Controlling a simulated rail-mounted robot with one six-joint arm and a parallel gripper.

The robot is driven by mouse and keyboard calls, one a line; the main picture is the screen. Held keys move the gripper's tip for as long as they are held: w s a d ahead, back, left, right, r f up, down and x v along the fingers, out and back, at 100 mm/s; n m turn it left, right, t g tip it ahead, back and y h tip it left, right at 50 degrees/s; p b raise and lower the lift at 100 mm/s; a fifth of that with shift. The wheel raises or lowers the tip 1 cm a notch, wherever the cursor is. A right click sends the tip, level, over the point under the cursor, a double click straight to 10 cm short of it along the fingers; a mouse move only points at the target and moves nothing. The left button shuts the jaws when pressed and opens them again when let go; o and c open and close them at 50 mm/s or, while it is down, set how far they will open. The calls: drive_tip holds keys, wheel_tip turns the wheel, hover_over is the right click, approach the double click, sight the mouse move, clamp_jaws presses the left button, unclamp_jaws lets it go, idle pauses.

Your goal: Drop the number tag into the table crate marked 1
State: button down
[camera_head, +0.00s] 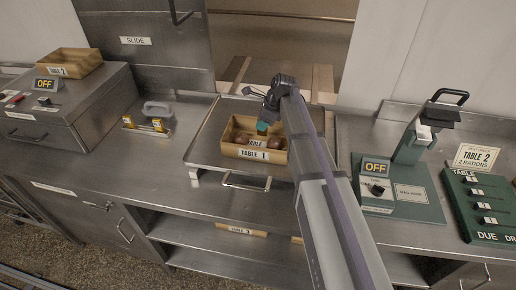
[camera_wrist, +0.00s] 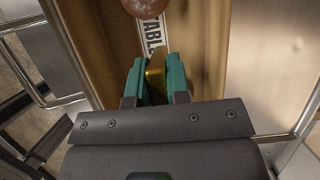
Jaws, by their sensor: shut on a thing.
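The wooden crate labelled TABLE 1 (camera_head: 231,151) sits on a metal tray on the counter, with round brown rolls inside. My gripper (camera_head: 262,127) reaches over the crate from the right. In the wrist view my gripper (camera_wrist: 155,75) has its teal fingers shut on a small brass-coloured number tag (camera_wrist: 155,72). The tag is over the crate's inside, with a roll (camera_wrist: 147,5) and a TABLE label (camera_wrist: 153,35) just beyond it. Any number on the tag cannot be read. In the head view the tag is hidden by the fingers.
The metal tray (camera_head: 205,150) has a front handle. Another wooden crate (camera_head: 70,62), its label seeming to read 2, stands on a metal box at left. A small holder (camera_head: 148,125) is left of the tray. A green switch panel (camera_head: 400,205) and TABLE 2 sign (camera_head: 474,157) are right.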

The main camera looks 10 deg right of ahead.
drive_tip(key=c, duration=1)
unclamp_jaws()
drive_tip(key=p+v, duration=1)
drive_tip(key=shift+s+d+r, duration=0.15)
drive_tip(key=shift+d+r, duration=0.1)
drive_tip(key=shift+r, duration=0.05)
